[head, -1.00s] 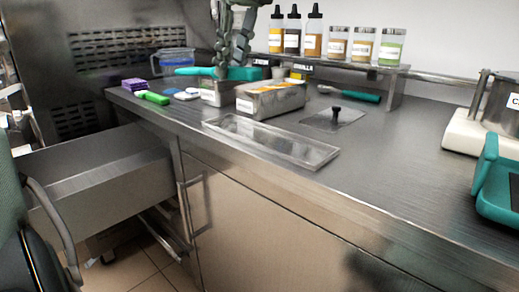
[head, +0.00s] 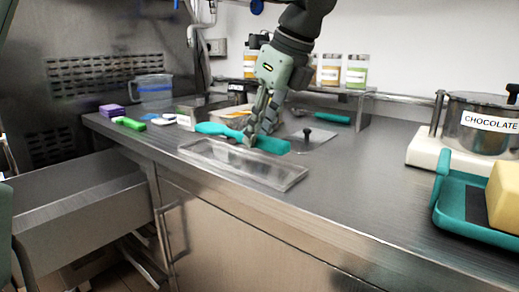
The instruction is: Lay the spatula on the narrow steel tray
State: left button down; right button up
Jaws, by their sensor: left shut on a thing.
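The teal spatula (head: 270,145) is in my left gripper (head: 250,140), which comes down from above and is shut on it near its middle. The spatula lies roughly level, running left to right, over the back edge of the narrow steel tray (head: 272,172). The tray is long, shallow and looks empty, near the counter's front edge. I cannot tell whether the spatula touches the tray or is just above it. My right gripper is not in view.
A flat lid with a black knob (head: 308,134) lies behind the tray's right end. A teal-handled tool (head: 322,116) lies farther back. A labelled pot (head: 485,125) and a teal tray (head: 470,210) stand at right. An open drawer (head: 80,200) juts out at lower left.

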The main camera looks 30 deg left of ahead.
aim_at(260, 169)
pick_arm(q)
jog(key=shift+w+d+f, duration=0.1)
jog(key=shift+d+f, duration=0.05)
notch_tip(260, 169, down, 4)
jog(key=shift+r, duration=0.1)
jog(key=c, duration=1.4)
grip_release()
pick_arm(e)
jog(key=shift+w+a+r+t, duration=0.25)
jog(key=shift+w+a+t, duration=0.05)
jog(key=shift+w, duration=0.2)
pick_arm(q)
jog(key=shift+o, duration=0.2)
jog(key=shift+r, duration=0.15)
jog(key=p+v, duration=0.1)
jog(key=v, duration=0.9)
jog(key=shift+d+r, duration=0.15)
jog(key=shift+r, duration=0.25)
jog(key=shift+d+r, duration=0.2)
jog(key=shift+r, duration=0.2)
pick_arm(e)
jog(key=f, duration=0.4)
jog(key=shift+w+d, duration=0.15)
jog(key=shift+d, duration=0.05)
